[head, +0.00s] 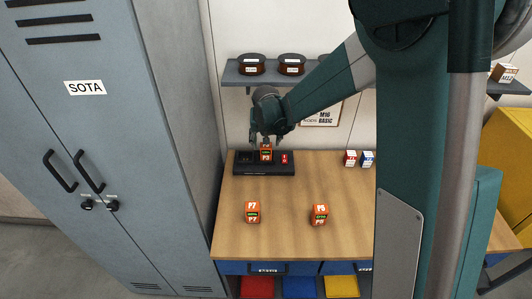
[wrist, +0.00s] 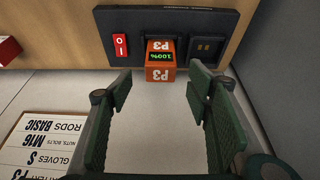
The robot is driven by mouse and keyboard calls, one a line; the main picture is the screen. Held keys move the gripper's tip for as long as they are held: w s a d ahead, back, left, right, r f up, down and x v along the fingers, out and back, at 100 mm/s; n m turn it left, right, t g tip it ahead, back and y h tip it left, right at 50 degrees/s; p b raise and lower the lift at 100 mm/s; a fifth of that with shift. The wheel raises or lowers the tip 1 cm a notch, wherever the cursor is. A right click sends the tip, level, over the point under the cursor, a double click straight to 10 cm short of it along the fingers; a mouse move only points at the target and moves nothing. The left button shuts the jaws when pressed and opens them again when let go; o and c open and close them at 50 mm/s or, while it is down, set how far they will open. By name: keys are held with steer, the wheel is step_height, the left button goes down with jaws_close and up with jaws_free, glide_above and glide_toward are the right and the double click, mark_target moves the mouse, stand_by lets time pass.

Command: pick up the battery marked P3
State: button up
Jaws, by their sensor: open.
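The orange battery marked P3 (head: 266,154) stands in the black charger (head: 264,170) at the back left of the wooden bench. In the wrist view the battery (wrist: 161,73) shows a green 100% display and sits in the charger (wrist: 228,22) between a red switch and an empty slot. My gripper (wrist: 162,85) is open, its two green pads apart, with the battery ahead between the fingertips. In the head view my gripper (head: 266,138) is right at the battery's top.
Batteries P7 (head: 252,212) and P5 (head: 320,214) stand apart on the front of the bench (head: 285,240). A grey locker (head: 110,130) is at left.

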mark_target(266, 146)
stand_by(0.3)
steer(key=shift+x, duration=1.3)
steer(key=shift+p+x, duration=0.3)
steer(key=shift+x, duration=2.35)
steer(key=shift+r, duration=0.1)
steer(key=c, duration=1.2)
steer(key=shift+c, duration=0.2)
steer(key=shift+r, duration=0.2)
